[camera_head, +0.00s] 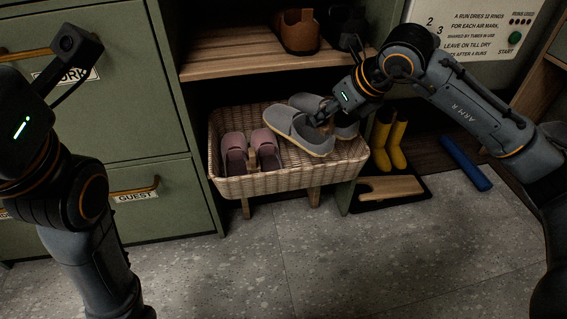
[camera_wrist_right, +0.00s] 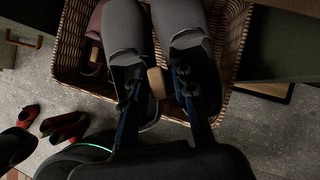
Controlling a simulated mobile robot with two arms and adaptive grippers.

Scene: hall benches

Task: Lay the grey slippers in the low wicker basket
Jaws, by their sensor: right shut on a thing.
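The grey slippers (camera_head: 297,133) are a pair, held side by side over the right half of the low wicker basket (camera_head: 237,187). My right gripper (camera_head: 322,120) is shut on them. In the right wrist view, the slippers (camera_wrist_right: 128,30) lie along both fingers, with a small tan piece between them. The near slipper overlaps the basket's front rim in the head view; I cannot tell whether the soles touch the basket. The wicker rim also shows in the right wrist view (camera_wrist_right: 237,35). Of my left gripper, only the dark body (camera_head: 22,127) shows; its fingertips are hidden.
Pink slippers (camera_head: 266,150) occupy the basket's left half. A wooden shelf (camera_head: 235,58) with brown shoes (camera_head: 299,32) is above. Yellow boots (camera_head: 396,147) stand to the right on a dark tray (camera_head: 413,190). A blue bar (camera_head: 466,163) lies on the floor.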

